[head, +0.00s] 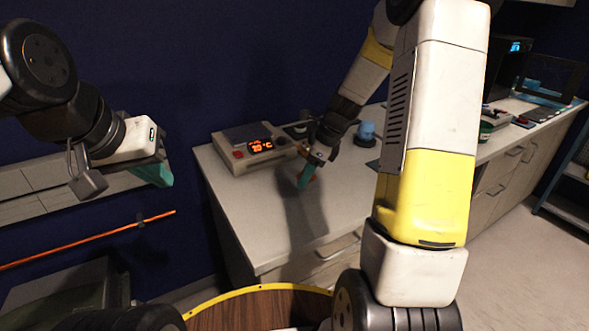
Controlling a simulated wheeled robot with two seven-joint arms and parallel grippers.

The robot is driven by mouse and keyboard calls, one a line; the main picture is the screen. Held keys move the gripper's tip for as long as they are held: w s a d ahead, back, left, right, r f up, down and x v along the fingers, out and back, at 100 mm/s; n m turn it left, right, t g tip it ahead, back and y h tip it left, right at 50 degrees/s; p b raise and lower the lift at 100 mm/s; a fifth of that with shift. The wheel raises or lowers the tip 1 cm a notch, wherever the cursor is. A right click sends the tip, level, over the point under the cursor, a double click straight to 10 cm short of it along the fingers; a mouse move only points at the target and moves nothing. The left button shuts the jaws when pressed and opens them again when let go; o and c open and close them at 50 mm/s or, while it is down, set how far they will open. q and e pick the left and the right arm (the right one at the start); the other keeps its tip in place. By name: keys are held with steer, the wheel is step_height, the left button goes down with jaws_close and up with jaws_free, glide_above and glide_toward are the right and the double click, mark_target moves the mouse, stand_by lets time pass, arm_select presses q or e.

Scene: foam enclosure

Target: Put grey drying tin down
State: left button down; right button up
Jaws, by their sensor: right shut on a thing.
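My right gripper (307,178) is over the counter (255,215), just in front of the heating unit, pointing down. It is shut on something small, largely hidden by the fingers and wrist. I take this to be the grey drying tin, but its shape and colour cannot be made out. How close it is to the counter top is unclear. My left gripper (152,174) is at the left, away from the counter, with teal fingertips showing. Its opening is not clear from this angle.
A beige heating unit (236,158) with a lit orange display stands at the counter's back left. A blue-topped item (366,131) is to the right of my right gripper. The counter's front left is clear. An orange rod (85,240) is at the lower left.

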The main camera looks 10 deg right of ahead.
steer(key=w, duration=0.3)
steer(key=shift+w+f, duration=0.1)
steer(key=shift+f, duration=1.8)
steer(key=shift+f, duration=0.15)
steer(key=o, duration=1.5)
